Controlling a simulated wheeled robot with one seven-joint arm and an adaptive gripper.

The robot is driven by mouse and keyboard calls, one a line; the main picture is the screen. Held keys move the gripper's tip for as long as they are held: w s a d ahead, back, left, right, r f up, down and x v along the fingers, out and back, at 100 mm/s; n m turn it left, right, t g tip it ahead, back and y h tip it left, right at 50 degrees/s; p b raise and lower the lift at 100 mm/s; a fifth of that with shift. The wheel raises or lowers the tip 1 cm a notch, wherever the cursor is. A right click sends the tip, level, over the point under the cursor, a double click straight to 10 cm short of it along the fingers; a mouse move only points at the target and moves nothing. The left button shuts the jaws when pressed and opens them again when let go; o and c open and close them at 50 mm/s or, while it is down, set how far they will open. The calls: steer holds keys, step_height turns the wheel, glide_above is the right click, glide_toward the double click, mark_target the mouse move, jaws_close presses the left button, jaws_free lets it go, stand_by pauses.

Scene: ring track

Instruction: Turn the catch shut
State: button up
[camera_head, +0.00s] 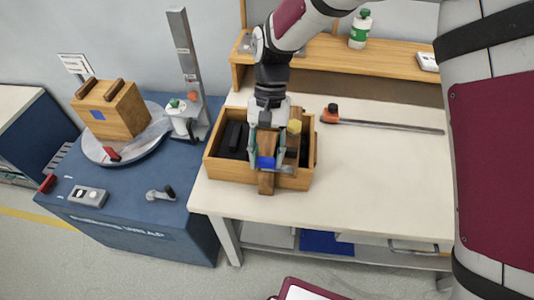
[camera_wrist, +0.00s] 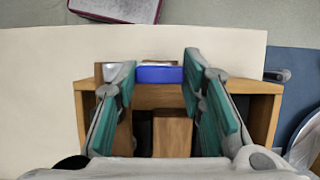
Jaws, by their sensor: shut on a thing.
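An open wooden box (camera_head: 215,166) stands at the left end of the light table. A wooden bar (camera_head: 266,186) lies across its front wall, with a blue block (camera_head: 266,163) on it. I take this block to be part of the catch, but its pivot is hidden. My gripper (camera_head: 268,161) reaches down into the box front, its fingers on either side of the block. In the wrist view the blue block (camera_wrist: 160,74) fills the gap between my fingertips (camera_wrist: 159,70). A grey metal piece (camera_head: 286,170) shows just right of the block.
Black items (camera_head: 233,140) and a yellow-topped item (camera_head: 294,127) are in the box. A long bar tool (camera_head: 385,126) lies to the right. A blue wrapping station (camera_head: 130,205) stands left. The table's front right is clear.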

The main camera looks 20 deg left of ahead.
steer(key=o, duration=1.1)
steer(key=shift+o, duration=0.2)
steer(key=v, duration=1.2)
